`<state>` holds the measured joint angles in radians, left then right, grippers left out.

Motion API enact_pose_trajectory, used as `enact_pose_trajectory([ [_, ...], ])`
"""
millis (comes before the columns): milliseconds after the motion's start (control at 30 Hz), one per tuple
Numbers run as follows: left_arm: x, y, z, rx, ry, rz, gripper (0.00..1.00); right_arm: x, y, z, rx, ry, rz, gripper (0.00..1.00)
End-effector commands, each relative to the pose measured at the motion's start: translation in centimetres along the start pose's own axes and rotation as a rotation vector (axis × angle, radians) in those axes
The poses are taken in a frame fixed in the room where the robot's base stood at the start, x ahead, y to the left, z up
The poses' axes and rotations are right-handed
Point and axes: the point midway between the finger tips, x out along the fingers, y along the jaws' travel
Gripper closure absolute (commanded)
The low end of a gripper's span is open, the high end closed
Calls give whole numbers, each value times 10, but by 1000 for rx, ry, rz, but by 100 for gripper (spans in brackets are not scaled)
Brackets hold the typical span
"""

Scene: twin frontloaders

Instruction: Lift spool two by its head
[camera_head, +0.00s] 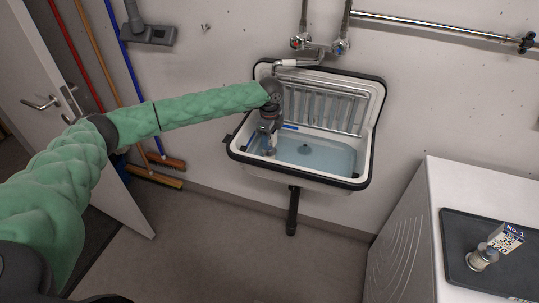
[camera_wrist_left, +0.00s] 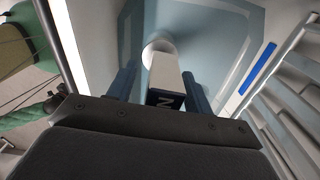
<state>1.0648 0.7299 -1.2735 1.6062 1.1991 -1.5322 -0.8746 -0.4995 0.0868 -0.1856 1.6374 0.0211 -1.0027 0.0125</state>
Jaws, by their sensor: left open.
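My left gripper (camera_head: 269,146) reaches down into the left part of the sink and is open. In the left wrist view its two blue fingers (camera_wrist_left: 160,76) stand on either side of a white spool with an upright tag, which I take to be spool two (camera_wrist_left: 165,72). The tag's near end is dark with a white letter N, and a round pale part (camera_wrist_left: 158,47) shows at its far end. In the head view the gripper mostly hides this spool. I cannot tell whether a finger touches it. My right gripper is out of view.
The white sink (camera_head: 240,150) has a black rim, a raised rack (camera_head: 330,108) at its back and a tap (camera_head: 318,46) above. A blue strip (camera_wrist_left: 258,68) lies near the rack. Another spool (camera_head: 482,257), tagged No. 1, stands on a dark mat (camera_head: 458,230) on the cabinet at right.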

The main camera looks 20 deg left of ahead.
Motion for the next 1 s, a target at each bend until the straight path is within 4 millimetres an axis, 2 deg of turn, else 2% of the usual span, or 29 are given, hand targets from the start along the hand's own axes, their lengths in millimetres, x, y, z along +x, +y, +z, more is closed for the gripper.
enact_pose_trajectory([
  [367,8,0,0,1,1,-1,49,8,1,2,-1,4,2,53],
  [633,8,0,0,0,1,-1,100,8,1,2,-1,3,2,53],
  [1000,6,0,0,0,1,-2,100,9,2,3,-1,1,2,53],
])
